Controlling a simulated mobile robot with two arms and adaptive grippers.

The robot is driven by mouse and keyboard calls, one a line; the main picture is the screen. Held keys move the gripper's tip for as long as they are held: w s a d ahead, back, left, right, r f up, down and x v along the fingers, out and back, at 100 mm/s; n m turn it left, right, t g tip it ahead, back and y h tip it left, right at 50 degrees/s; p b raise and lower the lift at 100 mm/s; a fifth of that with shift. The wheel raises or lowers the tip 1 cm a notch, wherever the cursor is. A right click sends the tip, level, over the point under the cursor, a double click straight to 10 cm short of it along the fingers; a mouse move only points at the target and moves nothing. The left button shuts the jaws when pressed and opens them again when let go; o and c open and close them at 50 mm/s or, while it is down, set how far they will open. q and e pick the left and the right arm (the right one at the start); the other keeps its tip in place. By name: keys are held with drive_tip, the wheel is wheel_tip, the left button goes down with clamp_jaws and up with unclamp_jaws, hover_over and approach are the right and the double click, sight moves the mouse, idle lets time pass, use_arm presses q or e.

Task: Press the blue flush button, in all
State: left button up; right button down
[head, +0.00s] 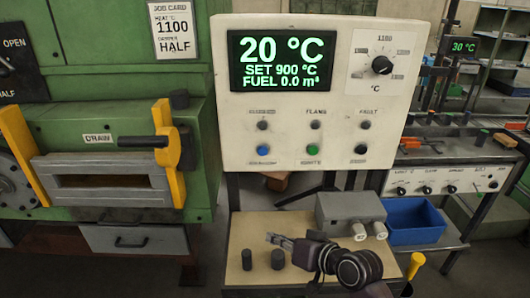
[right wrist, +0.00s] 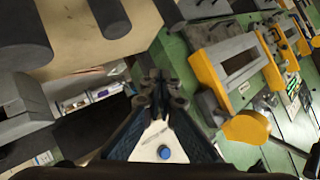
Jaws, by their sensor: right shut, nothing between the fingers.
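The blue button (head: 263,150) is at the lower left of the cream control panel (head: 225,125), below a row of small dark lamps. A blue round button on a white surface also shows in the right wrist view (right wrist: 165,153), between my finger links. My right gripper (head: 270,238) is below the panel, over the beige table, apart from the button and pointing left. Its fingers (right wrist: 160,82) are together and empty. My left gripper is not in view.
A green button (head: 312,150) and a black button (head: 361,149) sit right of the blue one. The display (head: 281,61) reads 20 °C, SET 900 °C. Two dark cylinders (head: 278,259), a grey box (head: 350,212) and a blue bin (head: 414,222) are near the gripper. The green furnace (head: 100,90) stands left.

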sight(263, 151)
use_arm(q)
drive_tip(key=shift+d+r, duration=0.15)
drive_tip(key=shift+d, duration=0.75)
use_arm(e)
drive_tip(key=w+a+r+t+y, duration=0.1)
drive_tip(key=w+r, duration=0.2)
drive_tip(key=r, duration=0.4)
drive_tip(key=w+a+r+y, duration=0.1)
drive_tip(key=w+r+y, duration=0.1)
drive_tip(key=r, duration=0.6)
drive_tip(key=shift+w+r+t, duration=0.25)
drive_tip(key=shift+w+t, duration=0.15)
drive_tip(key=shift+w, duration=0.05)
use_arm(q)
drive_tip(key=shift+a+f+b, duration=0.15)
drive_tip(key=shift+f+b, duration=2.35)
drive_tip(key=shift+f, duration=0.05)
use_arm(e)
drive_tip(key=w, duration=0.8)
drive_tip(key=shift+w, duration=0.4)
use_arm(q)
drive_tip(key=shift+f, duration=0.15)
use_arm(e)
drive_tip(key=shift+w+f, duration=0.1)
drive_tip(key=shift+w, duration=0.05)
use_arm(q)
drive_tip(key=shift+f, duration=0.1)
use_arm(e)
drive_tip(key=shift+w, duration=0.3)
